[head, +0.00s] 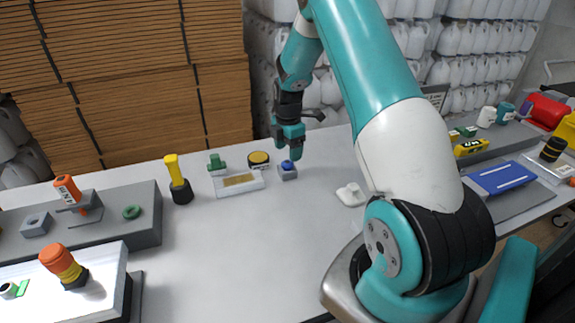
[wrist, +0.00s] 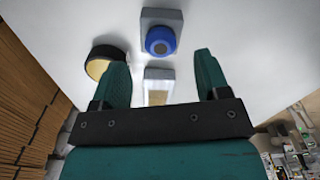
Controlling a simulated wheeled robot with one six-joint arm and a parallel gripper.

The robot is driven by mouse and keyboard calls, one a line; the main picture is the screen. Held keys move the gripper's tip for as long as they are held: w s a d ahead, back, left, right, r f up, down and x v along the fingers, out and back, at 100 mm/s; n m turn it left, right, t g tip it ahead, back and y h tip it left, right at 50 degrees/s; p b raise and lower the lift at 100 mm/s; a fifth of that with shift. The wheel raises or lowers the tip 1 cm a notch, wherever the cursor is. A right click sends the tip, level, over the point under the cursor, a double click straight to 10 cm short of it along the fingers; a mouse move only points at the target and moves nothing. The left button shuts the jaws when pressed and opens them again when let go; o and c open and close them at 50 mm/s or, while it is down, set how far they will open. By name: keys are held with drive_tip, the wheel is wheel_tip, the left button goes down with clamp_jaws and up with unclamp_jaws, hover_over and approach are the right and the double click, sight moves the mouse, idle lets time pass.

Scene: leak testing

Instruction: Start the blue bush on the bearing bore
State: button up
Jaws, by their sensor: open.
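The blue bush (head: 287,164) sits on top of a small grey block (head: 288,174) near the back middle of the table. In the wrist view the bush (wrist: 160,40) is a round blue piece with a dark centre, over the grey block (wrist: 165,17). The bore is hidden under it, and I cannot tell how deep the bush sits. My gripper (head: 290,143) points down just above the bush in the head view. In the wrist view its two fingers (wrist: 163,75) are apart with nothing between them, and the bush shows beyond the fingertips.
A black-and-yellow round piece (head: 259,159), a pale plate with a brass strip (head: 239,184) and a green part (head: 216,164) stand to the left. A yellow-handled tool (head: 178,180) is further left. A white part (head: 350,194) lies to the right. The table's front middle is clear.

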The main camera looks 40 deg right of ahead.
sight(288, 161)
drive_tip(key=shift+d+f+p, duration=0.1)
drive_tip(key=shift+f+p, duration=0.8)
drive_tip(key=shift+f, duration=1.5)
drive_tip(key=c, duration=1)
drive_tip(key=shift+r, duration=0.1)
wheel_tip(288, 161, up, 20)
drive_tip(key=b, duration=0.4)
